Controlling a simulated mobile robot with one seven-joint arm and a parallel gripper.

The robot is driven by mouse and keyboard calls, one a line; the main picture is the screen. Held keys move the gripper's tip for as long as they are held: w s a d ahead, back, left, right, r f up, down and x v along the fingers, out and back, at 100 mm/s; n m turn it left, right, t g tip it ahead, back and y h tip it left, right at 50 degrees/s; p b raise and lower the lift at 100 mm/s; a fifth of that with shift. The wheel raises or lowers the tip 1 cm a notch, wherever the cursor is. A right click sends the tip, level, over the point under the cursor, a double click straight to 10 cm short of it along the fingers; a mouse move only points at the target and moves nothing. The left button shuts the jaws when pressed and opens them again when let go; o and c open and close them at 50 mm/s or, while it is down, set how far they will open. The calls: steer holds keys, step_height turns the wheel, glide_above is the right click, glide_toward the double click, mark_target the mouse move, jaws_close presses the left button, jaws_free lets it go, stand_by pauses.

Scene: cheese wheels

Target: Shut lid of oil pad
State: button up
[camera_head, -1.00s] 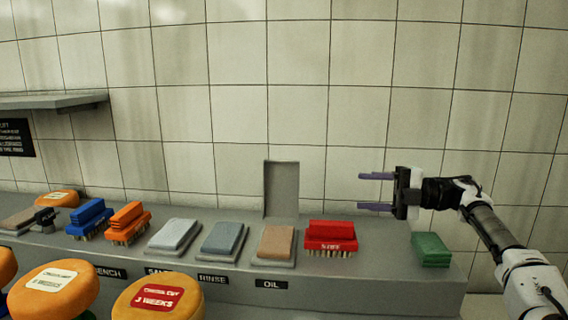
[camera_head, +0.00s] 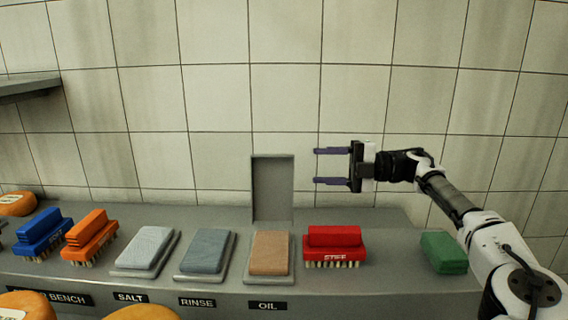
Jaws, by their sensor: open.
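The oil pad (camera_head: 270,254) is a tan block in a grey tray above the OIL label (camera_head: 267,305). Its grey lid (camera_head: 272,190) stands upright at the back of the tray, open. My gripper (camera_head: 316,166) is open and empty, with its two purple fingers pointing left. In the picture it is to the right of the lid's upper part, with a gap between fingertips and lid. How far it is from the lid in depth is hard to tell.
A red STIFF brush (camera_head: 335,247) stands right of the oil pad, and a green block (camera_head: 443,253) lies farther right. The rinse pad (camera_head: 205,251) and salt pad (camera_head: 146,248) are to the left, then orange (camera_head: 91,236) and blue (camera_head: 43,233) brushes. A tiled wall stands behind.

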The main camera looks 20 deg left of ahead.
mark_target(284, 165)
steer(key=p+x, duration=0.1)
steer(key=x, duration=0.8)
steer(key=shift+a+p, duration=0.25)
steer(key=shift+p, duration=0.05)
jaws_close()
